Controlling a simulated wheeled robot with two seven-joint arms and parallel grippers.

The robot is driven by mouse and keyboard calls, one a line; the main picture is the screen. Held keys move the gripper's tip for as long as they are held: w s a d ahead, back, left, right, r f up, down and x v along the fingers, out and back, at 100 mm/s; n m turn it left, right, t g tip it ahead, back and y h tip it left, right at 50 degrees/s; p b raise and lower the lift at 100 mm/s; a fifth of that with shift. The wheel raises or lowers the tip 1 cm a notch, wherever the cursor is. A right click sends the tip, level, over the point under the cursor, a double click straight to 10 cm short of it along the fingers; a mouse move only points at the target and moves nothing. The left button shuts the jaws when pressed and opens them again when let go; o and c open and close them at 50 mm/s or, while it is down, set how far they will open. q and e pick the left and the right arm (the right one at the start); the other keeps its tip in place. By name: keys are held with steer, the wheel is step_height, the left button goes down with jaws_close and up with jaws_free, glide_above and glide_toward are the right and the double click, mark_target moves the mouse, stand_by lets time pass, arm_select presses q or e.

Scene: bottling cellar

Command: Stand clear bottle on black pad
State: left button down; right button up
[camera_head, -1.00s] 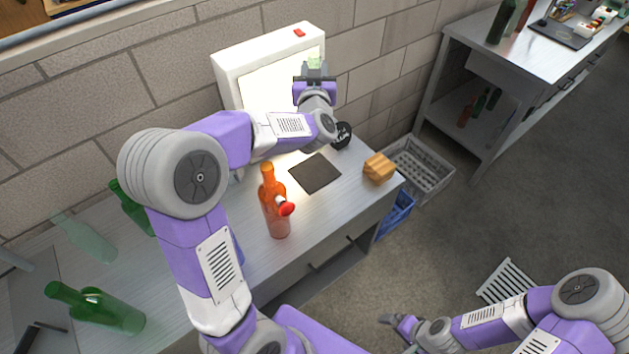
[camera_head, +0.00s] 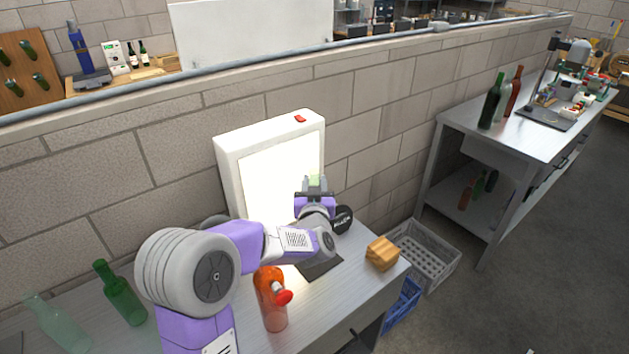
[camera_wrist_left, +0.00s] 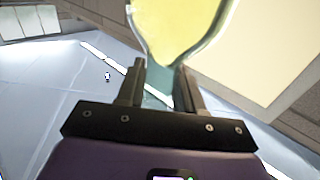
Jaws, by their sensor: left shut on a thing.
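My left gripper (camera_head: 315,190) is shut in front of the lit panel, at the far side of the bench. A see-through, pale green piece (camera_head: 316,181) shows at its fingertips; I take it for the clear bottle. In the left wrist view the fingers (camera_wrist_left: 160,88) close on its narrow part, and its yellow-tinted wider part (camera_wrist_left: 178,25) flares out beyond them. Most of the bottle is hidden in the head view. The black pad (camera_head: 322,267) lies flat on the bench below the gripper, partly covered by my left arm. My right gripper is out of view.
An orange bottle (camera_head: 269,300) with a red knob in front stands left of the pad. A wooden block (camera_head: 382,254) sits at the bench's right end. A lit white box (camera_head: 222,165) stands behind. Green (camera_head: 122,295) and pale (camera_head: 58,325) bottles are at left. Crates (camera_head: 447,258) are on the floor.

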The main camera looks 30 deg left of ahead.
arm_select(q)
steer(key=shift+f+b, duration=0.35)
steer(key=shift+f, duration=1.25)
steer(key=c, duration=0.7)
jaws_free()
steer(key=shift+f, duration=0.2)
steer(key=v, duration=1.2)
steer(key=shift+r+p, duration=0.1)
steer(key=shift+p, duration=0.2)
steer(key=shift+r, duration=0.1)
